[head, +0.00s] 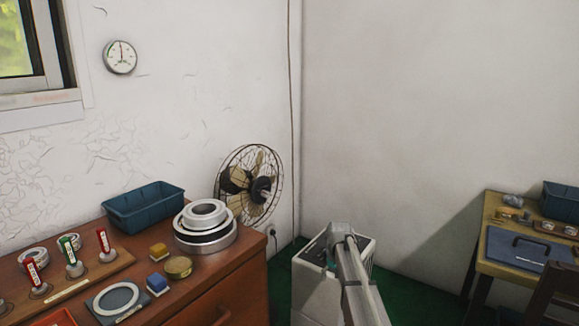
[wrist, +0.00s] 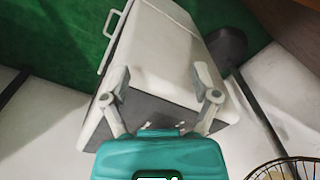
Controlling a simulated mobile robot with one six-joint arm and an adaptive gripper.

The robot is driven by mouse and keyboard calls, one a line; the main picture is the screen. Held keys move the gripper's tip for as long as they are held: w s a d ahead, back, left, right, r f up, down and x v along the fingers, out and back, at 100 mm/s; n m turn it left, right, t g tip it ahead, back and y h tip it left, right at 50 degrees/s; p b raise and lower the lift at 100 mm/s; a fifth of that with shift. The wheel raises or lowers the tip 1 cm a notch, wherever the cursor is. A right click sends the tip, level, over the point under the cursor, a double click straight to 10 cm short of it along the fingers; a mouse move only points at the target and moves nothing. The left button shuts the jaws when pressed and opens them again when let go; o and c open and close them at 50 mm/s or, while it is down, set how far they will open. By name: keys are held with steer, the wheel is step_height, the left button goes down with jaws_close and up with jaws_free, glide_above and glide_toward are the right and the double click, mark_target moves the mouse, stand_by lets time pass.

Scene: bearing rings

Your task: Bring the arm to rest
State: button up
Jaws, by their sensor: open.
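My gripper (wrist: 161,72) shows in the wrist view with its two fingers spread apart and nothing between them. It hangs over a pale grey boxy body that looks like my own base. In the head view my arm is folded low, right of the brown cabinet (head: 224,293); the fingers cannot be made out there. Bearing rings (head: 206,236) are stacked on the cabinet's right end, the smallest on top. Another ring (head: 116,299) lies flat on a dark square plate at the front. My arm is apart from both.
A blue bin (head: 144,206) and a wooden board with red and green-handled tools (head: 70,252) are on the cabinet. A caged fan (head: 249,186) stands behind it. A desk with a blue case (head: 530,250) is at right. Green floor (head: 413,293) lies between.

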steer(key=s+d, duration=0.2)
steer(key=s, duration=2.7)
step_height(320, 180, up, 31)
steer(key=p, duration=3)
steer(key=shift+a+f+p, duration=0.2)
steer(key=shift+a+p, duration=0.05)
steer(key=shift+p, duration=0.05)
steer(key=shift+w, duration=0.1)
steer(key=c, duration=0.3)
steer(key=shift+d, duration=0.1)
